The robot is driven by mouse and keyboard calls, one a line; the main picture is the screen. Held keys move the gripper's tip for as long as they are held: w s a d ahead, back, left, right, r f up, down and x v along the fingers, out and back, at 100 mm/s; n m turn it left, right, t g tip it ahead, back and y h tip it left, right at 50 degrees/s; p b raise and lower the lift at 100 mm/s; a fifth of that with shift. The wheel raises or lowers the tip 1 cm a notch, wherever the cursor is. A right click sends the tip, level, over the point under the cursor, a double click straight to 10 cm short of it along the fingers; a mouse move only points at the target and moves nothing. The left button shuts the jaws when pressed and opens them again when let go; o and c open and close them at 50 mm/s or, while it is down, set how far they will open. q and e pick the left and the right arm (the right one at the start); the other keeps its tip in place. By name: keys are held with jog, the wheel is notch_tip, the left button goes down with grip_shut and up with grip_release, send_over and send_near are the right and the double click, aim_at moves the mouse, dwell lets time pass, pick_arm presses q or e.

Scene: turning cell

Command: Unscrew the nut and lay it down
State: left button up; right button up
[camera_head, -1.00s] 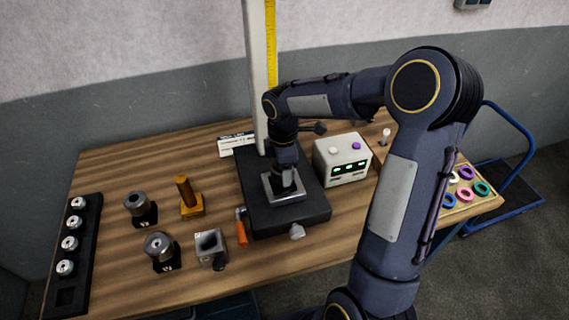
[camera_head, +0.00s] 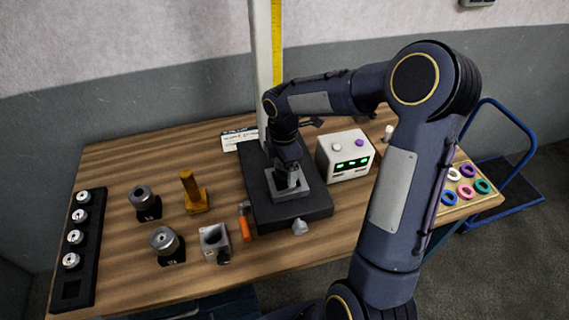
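My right gripper (camera_head: 291,184) points down at the grey metal block (camera_head: 290,192) on the black base plate (camera_head: 315,207) of the upright stand. Its fingers are small and dark, and I cannot tell their gap or whether they touch anything. I cannot make out a nut there; the gripper and wrist cover that spot. A brass-coloured post on a square foot (camera_head: 195,194) stands left of the stand. My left gripper is not in view.
Two grey round pieces in black holders (camera_head: 165,242) and a hollow metal block (camera_head: 212,240) stand at the left front. An orange-handled tool (camera_head: 245,228) lies beside the base. A white box with green displays (camera_head: 345,155) stands right. A black rack (camera_head: 86,260) holds several silver pieces.

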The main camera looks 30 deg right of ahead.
jog(key=shift+d+r, duration=0.15)
jog(key=shift+d, duration=0.15)
